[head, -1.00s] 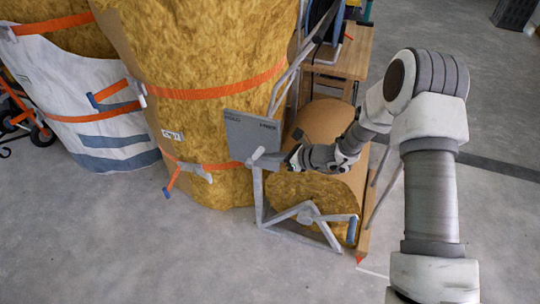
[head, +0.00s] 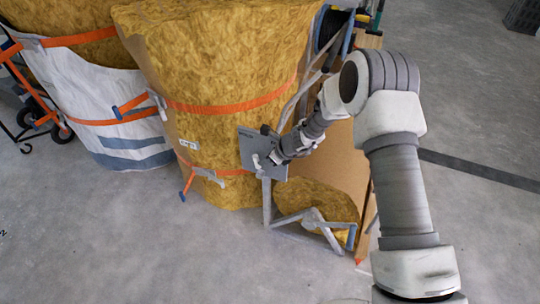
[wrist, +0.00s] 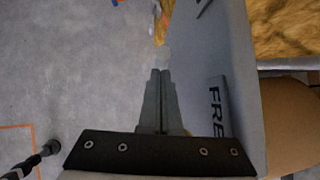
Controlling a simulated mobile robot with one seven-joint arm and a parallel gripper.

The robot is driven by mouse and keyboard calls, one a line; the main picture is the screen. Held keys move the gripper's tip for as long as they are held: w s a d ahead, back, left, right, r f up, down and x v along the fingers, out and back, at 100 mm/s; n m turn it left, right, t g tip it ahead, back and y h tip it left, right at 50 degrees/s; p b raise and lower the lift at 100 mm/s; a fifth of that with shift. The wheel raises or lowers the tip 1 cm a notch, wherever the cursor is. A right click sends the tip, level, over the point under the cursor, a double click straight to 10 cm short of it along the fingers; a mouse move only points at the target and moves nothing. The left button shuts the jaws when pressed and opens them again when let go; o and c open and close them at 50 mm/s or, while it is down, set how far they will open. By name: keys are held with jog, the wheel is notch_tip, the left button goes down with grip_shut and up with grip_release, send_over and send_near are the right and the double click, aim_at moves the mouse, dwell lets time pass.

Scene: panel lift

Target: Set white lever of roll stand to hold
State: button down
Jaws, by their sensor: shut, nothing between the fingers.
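The roll stand is a grey tube frame (head: 267,205) at the foot of a large yellow wool roll. A grey plate (head: 248,146) stands on its post. The white lever (head: 257,163) shows as a small pale piece at the plate's lower face. My gripper (head: 275,158) is shut right beside it, in front of the plate. In the wrist view the shut fingers (wrist: 161,72) point along the plate (wrist: 235,75), which carries the dark letters "FRE". A pale piece, likely the lever (wrist: 163,56), shows at the fingertips. I cannot tell whether they touch.
The yellow roll (head: 215,70) with orange straps (head: 225,107) stands close behind the plate. A brown board (head: 335,170) stands to the right of the stand. A white-wrapped roll (head: 100,115) is at the left. The grey floor in front is free.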

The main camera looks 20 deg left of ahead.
aim_at(254, 157)
jog(key=shift+w+a+p, duration=0.1)
jog(key=shift+a+p, duration=0.75)
jog(key=shift+a, duration=0.8)
jog(key=shift+a+r, duration=0.1)
jog(key=shift+a, duration=0.05)
